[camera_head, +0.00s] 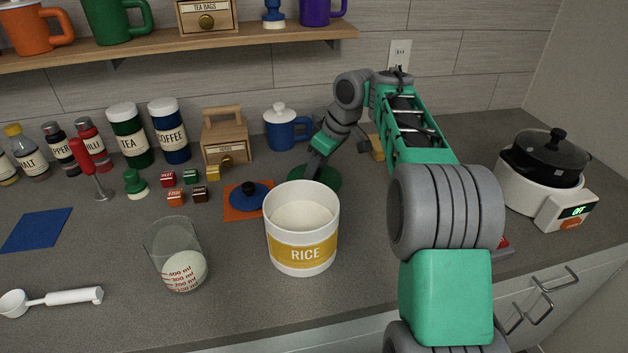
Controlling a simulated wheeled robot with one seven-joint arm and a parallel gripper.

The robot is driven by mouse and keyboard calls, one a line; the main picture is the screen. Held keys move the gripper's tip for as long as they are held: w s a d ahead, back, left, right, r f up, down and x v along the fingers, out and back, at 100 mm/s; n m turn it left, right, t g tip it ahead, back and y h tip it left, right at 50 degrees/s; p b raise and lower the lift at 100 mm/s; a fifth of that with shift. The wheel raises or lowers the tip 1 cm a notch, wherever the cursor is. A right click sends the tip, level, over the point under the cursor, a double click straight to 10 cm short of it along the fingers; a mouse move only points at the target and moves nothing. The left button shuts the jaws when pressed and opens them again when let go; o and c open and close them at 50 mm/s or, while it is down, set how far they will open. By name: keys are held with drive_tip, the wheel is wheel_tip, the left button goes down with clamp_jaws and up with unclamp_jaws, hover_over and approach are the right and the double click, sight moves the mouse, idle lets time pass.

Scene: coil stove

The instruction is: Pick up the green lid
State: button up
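A flat, round, dark green lid (328,179) lies on the grey counter just behind the rice canister. The lid appears flat on the counter.
A white rice canister (302,250) stands open in front of the lid. A blue lid (250,197) on an orange mat (235,213) lies left of it. A blue mug (288,130) stands behind, and a rice cooker (530,185) at right. A shelf (180,46) overhangs the back left.

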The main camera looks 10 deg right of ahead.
clamp_jaws()
idle(0.3)
